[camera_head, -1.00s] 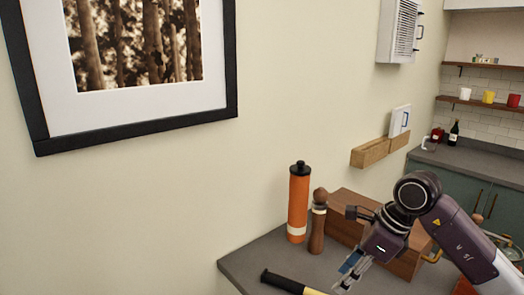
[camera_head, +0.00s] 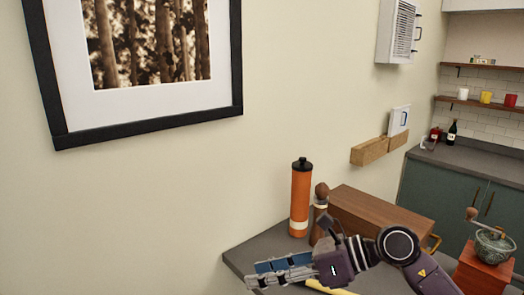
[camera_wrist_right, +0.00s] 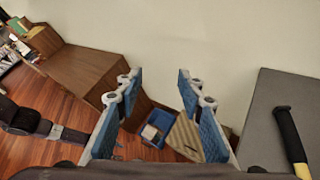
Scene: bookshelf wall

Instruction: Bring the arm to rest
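My right gripper (camera_head: 255,275) reaches in from the lower right of the head view, fingers pointing left, in front of the table's near-left part. In the right wrist view (camera_wrist_right: 160,78) its two blue-padded fingers stand well apart with nothing between them. The arm covers part of the grey table (camera_head: 262,246) and a yellow-handled tool, whose black grip (camera_wrist_right: 287,130) shows clearly in the right wrist view. My left gripper cannot be made out in either view.
An orange bottle (camera_head: 300,200), a wooden mill (camera_head: 320,205) and a wooden box (camera_head: 385,210) stand on the table behind the gripper. A coffee grinder (camera_head: 492,243) stands at right. A wooden cabinet (camera_wrist_right: 80,75) and blue bin (camera_wrist_right: 155,128) show below. The left wall is bare below the picture.

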